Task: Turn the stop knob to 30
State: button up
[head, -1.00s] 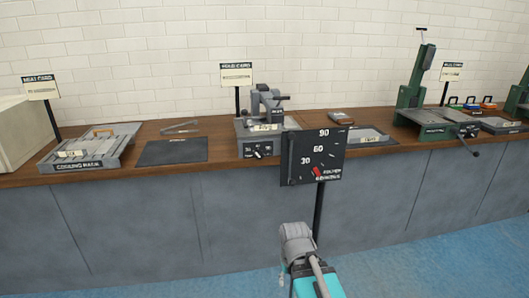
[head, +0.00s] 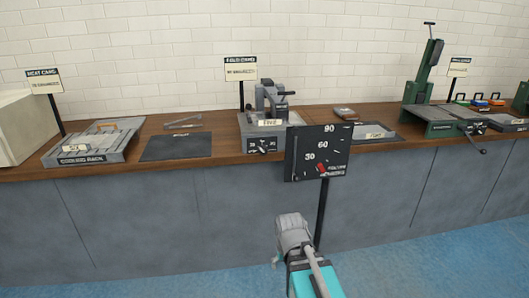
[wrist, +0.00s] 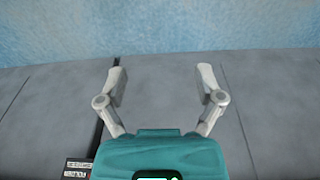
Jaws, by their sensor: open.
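A grey bench machine (head: 270,105) stands on the counter near the middle of the head view. On its front plate is a small dark knob (head: 263,145) with a pale pointer and tiny numbers around it; its exact setting is too small to read. My gripper (wrist: 160,78) is open and empty in the wrist view, facing the grey counter front and blue floor, well apart from the knob.
A cooling rack (head: 95,148) and a dark mat (head: 176,147) lie to the left on the wooden counter. A grey tray (head: 377,133) and a green press (head: 427,110) are to the right. The panel's post (head: 321,215) stands close to my arm.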

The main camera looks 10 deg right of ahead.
jog(key=w+r+m+t, duration=0.15)
jog(key=w+t, duration=0.35)
jog(key=w, duration=0.6)
jog(key=m+t, duration=0.1)
jog(key=t, duration=1.1)
send_near(264, 152)
jog(key=shift+s+r, duration=0.25)
jog(key=shift+s, duration=1.15)
jog(key=w, duration=1.3)
jog(key=shift+w, duration=0.4)
jog(key=c, duration=1.1)
jog(key=shift+c, duration=0.2)
